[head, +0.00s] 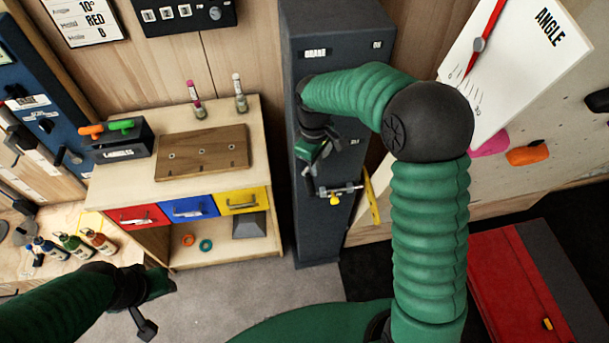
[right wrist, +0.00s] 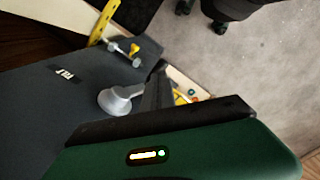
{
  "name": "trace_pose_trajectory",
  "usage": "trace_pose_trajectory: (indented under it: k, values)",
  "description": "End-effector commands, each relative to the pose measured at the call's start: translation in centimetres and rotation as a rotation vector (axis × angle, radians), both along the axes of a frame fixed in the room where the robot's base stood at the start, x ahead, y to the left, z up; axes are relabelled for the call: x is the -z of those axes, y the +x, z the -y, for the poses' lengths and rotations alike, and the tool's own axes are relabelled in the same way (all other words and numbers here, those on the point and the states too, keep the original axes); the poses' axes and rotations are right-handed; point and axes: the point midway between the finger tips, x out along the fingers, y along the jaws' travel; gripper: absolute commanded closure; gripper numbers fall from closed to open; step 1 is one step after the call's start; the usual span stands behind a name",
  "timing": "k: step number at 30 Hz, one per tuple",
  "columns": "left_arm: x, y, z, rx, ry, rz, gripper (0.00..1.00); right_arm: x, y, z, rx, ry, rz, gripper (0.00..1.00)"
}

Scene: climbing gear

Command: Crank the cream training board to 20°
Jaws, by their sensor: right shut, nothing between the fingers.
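The cream training board (head: 560,165), with a pink and an orange hold, leans at the right of the head view. A white angle dial (head: 520,50) with a red pointer is at the upper right; its reading is unclear. The crank also shows in the right wrist view (right wrist: 124,50). My right gripper (head: 308,168) is shut and empty by the post's front, just above and left of the crank. A grey knob (right wrist: 120,98) shows beside its fingers (right wrist: 155,95). My left gripper (head: 155,300) is low at left, fingers unclear.
A wooden cabinet (head: 230,115) with red, blue and yellow drawers stands left of the post. Several bottles (head: 75,245) stand at far left. A red mat or case (head: 510,285) lies at lower right. Grey floor (head: 230,290) is clear in front.

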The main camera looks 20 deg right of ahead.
Motion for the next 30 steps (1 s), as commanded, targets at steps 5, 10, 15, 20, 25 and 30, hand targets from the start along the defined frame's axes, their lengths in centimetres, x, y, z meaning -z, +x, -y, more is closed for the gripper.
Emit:
trace_pose_trajectory:
  k: [5, 10, 15, 20, 25, 30]
  values:
    - [-3.9, 0.0, 0.0, 0.0, 0.0, 0.0, 0.64, -1.0, 3.1, -4.9, 0.413, -0.103, -0.012, 1.0]
    - [-5.5, 0.0, 0.0, 0.0, 0.0, 0.0, 0.64, -0.6, 4.8, -8.2, 0.747, -0.202, 0.039, 1.0]
    - [-5.8, 0.0, 0.0, 0.0, 0.0, 0.0, 0.64, 0.0, 5.1, -8.9, 0.853, -0.228, 0.065, 1.0]
    - [-6.6, 0.0, 0.0, 0.0, 0.0, 0.0, 0.64, 2.0, 4.8, -8.4, 0.854, -0.229, 0.062, 1.0]
    - [-8.0, 0.0, 0.0, 0.0, 0.0, 0.0, 0.64, 5.6, 4.6, -7.5, 0.853, -0.228, 0.059, 1.0]
    - [-9.3, 0.0, 0.0, 0.0, 0.0, 0.0, 0.64, 9.1, 4.3, -6.6, 0.853, -0.227, 0.061, 1.0]
